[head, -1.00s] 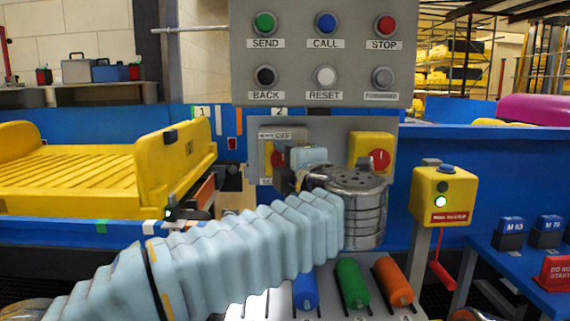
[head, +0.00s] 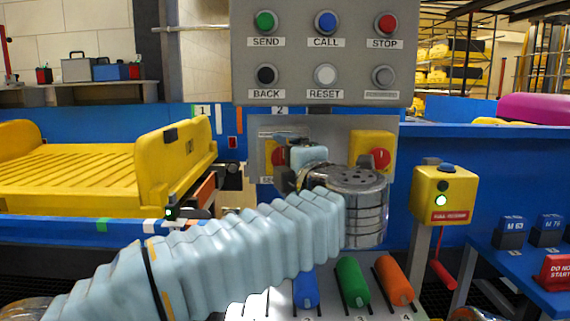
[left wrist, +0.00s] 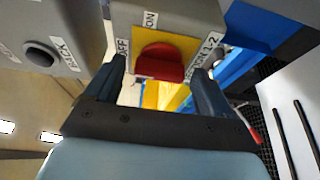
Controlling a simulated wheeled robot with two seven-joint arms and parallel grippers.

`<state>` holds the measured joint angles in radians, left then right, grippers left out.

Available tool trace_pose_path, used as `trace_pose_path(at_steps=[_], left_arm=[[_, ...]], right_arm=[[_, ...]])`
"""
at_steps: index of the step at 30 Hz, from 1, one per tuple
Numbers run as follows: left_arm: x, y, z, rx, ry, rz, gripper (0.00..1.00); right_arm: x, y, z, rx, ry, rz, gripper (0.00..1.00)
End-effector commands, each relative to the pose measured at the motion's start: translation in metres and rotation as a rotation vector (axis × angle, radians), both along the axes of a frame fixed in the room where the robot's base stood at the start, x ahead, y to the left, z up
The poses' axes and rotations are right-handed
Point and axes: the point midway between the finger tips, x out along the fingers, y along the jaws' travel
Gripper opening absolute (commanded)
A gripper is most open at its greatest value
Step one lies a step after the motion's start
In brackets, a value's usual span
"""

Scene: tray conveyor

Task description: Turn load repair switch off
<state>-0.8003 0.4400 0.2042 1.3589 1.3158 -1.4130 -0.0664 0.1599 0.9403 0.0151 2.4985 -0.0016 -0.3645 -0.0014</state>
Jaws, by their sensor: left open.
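A red rotary knob (head: 278,156) on a yellow plate is on the left of the grey switch panel (head: 335,140). The left wrist view shows this knob (left wrist: 160,62) with ON, OFF and "SECTION 1-2" lettering around it. No "load repair" label is readable. My left gripper (left wrist: 158,68) is open, its fingers on either side of the knob; whether they touch it I cannot tell. In the head view the left gripper (head: 291,168) is partly hidden by its wrist. A second red knob (head: 380,158) on yellow is at the panel's right. My right gripper is not in view.
A grey button box (head: 322,52) with SEND, CALL, STOP, BACK and RESET buttons hangs just above. A yellow box (head: 443,195) with a green light stands at right. Colored handles (head: 352,282) lie below. A yellow tray (head: 70,170) is at left.

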Motion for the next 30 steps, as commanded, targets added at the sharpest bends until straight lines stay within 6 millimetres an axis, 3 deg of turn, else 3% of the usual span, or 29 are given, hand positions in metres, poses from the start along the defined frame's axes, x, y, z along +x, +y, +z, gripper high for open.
trace_pose_path(at_steps=[5,12,18,24,30], left_arm=[[-0.023,-0.011,0.000,0.000,-0.002,-0.006,0.83],[-0.078,-0.033,-0.001,0.000,0.000,-0.006,0.83],[-0.112,-0.048,0.000,0.000,0.000,-0.003,0.83],[-0.125,-0.052,0.000,0.001,0.000,-0.001,0.83],[-0.126,-0.053,0.000,0.001,0.001,-0.001,0.83]], right_arm=[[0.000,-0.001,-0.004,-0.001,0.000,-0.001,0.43],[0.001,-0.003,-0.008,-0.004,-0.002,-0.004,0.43],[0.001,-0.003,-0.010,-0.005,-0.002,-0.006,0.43],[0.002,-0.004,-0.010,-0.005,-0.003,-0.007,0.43],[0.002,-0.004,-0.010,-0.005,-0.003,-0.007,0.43]])
